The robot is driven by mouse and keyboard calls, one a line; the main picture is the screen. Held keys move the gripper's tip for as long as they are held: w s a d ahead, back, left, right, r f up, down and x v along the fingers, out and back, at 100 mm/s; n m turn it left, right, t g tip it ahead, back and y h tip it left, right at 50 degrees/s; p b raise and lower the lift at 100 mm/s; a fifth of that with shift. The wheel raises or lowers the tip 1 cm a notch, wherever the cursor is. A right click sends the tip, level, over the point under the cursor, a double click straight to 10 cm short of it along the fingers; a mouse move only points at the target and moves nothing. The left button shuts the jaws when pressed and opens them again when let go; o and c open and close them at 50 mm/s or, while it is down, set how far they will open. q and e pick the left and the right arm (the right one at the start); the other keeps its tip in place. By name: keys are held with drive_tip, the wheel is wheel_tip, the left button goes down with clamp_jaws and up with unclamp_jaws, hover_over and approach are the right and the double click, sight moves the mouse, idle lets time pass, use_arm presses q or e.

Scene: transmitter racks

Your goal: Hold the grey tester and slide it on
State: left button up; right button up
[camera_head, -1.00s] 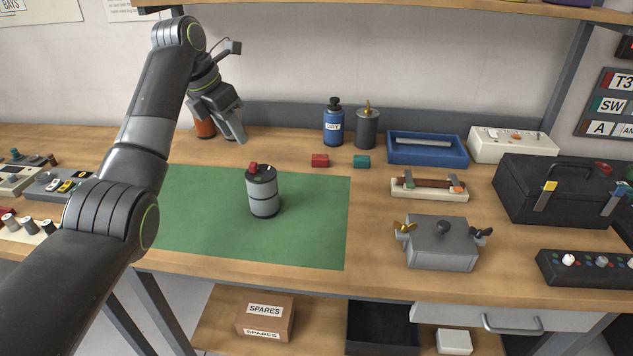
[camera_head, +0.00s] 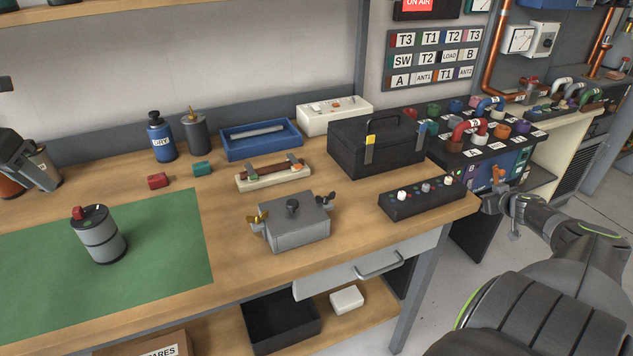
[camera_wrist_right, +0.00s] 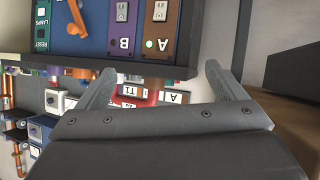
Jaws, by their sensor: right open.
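Two grey items could be the tester, and I cannot tell which is meant. One is a grey box (camera_head: 297,231) with a dark knob on top and wing-nut terminals at its sides, near the bench's front edge. The other is a grey upright cylinder (camera_head: 101,238) with a black top and red button, on the green mat. My right gripper (camera_wrist_right: 160,72) is open and empty, off the bench's right end, with a panel of labelled switches ahead.
A black toolbox (camera_head: 375,150) and black strip of knobs (camera_head: 428,197) stand at the bench's right end. A blue tray (camera_head: 261,145), fuse holder (camera_head: 273,178) and blue bottle (camera_head: 161,140) stand behind. A rack with coloured connectors (camera_head: 478,150) is beyond. The green mat (camera_head: 165,255) has free room.

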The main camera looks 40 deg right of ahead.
drive_tip(key=w+a+r+n+t+y, duration=0.2)
drive_tip(key=w+a+r+n+y, duration=0.1)
drive_tip(key=w+r, duration=0.55)
drive_tip(key=w+a+r+n+t+y, duration=0.1)
drive_tip(key=w+a+r+n+y, duration=0.4)
drive_tip(key=r, duration=0.7)
drive_tip(key=w+a+r+n+g+y, duration=0.25)
drive_tip(key=w+a+r+n, duration=0.25)
drive_tip(key=a+r, duration=0.7)
drive_tip(key=w+a+m+t, duration=0.2)
drive_tip(key=w+a+t, duration=1)
drive_tip(key=w+a, duration=0.8)
drive_tip(key=n+g+y, duration=0.3)
drive_tip(key=g+y, duration=0.4)
drive_tip(key=g, duration=0.6)
approach(97, 228)
drive_tip(key=x, duration=0.4)
drive_tip(key=w+d+f+x, duration=0.1)
drive_tip(key=x, duration=0.4)
drive_tip(key=d+x, duration=0.1)
drive_tip(key=x, duration=0.3)
drive_tip(key=shift+w+a+f, duration=0.15)
drive_tip(key=shift+w+f, duration=0.1)
